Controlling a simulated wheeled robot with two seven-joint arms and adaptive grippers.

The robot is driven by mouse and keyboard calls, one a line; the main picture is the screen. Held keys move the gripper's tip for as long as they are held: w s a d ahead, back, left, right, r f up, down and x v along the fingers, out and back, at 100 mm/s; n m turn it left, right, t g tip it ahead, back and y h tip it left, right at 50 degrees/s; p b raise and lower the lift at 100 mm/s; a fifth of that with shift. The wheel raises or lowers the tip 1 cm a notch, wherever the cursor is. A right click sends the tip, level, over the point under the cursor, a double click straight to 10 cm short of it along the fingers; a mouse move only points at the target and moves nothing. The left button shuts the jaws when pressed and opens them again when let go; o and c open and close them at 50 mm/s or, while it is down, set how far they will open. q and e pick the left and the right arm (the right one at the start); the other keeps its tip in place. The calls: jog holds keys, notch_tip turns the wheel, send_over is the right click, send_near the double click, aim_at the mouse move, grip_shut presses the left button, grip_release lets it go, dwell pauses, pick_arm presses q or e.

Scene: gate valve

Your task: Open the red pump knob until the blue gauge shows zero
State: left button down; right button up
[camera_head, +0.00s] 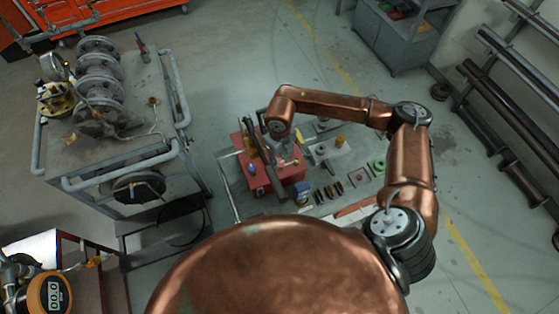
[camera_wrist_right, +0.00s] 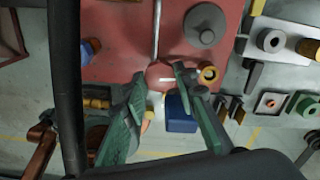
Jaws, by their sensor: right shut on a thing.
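The red knob (camera_wrist_right: 161,76) is a round red piece beside the red pump box (camera_wrist_right: 118,40). In the head view the red box (camera_head: 287,178) stands on the bench. My right gripper (camera_wrist_right: 158,75) has its green fingers on either side of the knob and is shut on it. In the head view the right gripper (camera_head: 262,148) hangs over the box, and the knob is hidden. A blue block (camera_wrist_right: 180,114), perhaps the blue gauge, lies just below the fingers in the wrist view and right of the box in the head view (camera_head: 302,190). Its reading is not legible. My left gripper is out of view.
Small metal parts (camera_head: 333,190) and a green ring (camera_head: 378,166) crowd the bench on the right. A trolley with handwheels (camera_head: 100,85) stands left. An orange digital gauge (camera_head: 48,295) is at lower left. Open floor lies beyond the bench.

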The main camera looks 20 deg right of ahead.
aim_at(280, 163)
dwell(0.3)
jog(key=o, duration=1.2)
jog(key=shift+c, duration=0.2)
notch_tip(280, 163, up, 12)
